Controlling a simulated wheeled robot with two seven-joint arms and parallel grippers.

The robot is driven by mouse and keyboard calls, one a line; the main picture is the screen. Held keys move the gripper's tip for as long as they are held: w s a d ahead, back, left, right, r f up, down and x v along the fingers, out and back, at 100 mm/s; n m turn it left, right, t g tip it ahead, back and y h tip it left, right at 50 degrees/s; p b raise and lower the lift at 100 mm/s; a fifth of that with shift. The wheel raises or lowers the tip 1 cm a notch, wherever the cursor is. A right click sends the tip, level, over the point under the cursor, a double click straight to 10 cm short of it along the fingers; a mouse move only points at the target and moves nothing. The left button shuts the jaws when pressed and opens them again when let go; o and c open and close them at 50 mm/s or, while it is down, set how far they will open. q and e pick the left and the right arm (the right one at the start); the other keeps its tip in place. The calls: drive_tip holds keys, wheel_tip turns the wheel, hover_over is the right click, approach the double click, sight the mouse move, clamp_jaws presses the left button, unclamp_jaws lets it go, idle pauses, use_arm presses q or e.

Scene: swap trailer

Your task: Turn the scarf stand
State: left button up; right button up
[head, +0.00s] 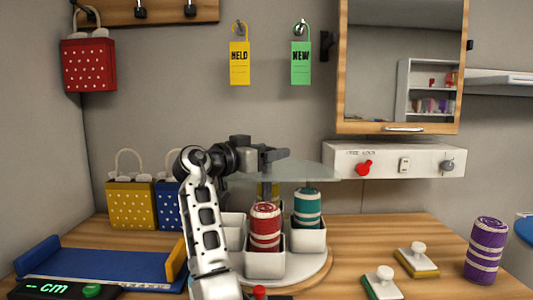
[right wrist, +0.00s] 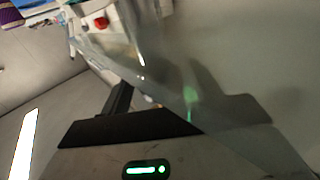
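The scarf stand is a round white turntable (head: 312,276) on the wooden table, with several white cups and a clear glass plate (head: 312,171) above them. A red striped scarf roll (head: 265,228) stands in the front cup and a teal one (head: 307,207) in a cup behind it on the right. My right gripper (head: 276,155) is at the left part of the glass plate, above the cups. In the right wrist view its fingers (right wrist: 160,98) look apart, with the glass plate (right wrist: 155,70) passing between or in front of them. My left gripper is out of view.
A purple roll (head: 485,250) and two white-knobbed blocks (head: 417,260) stand right of the stand. A blue measuring tray (head: 105,264) lies left. Yellow (head: 131,206) and blue bags stand behind it. A control panel (head: 394,160) with a red knob is on the wall.

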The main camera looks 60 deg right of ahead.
drive_tip(key=shift+w+a+f, duration=0.1)
drive_tip(key=shift+a, duration=0.15)
drive_tip(key=b+v, duration=0.1)
drive_tip(key=v, duration=1.4)
drive_tip(key=shift+a, duration=0.25)
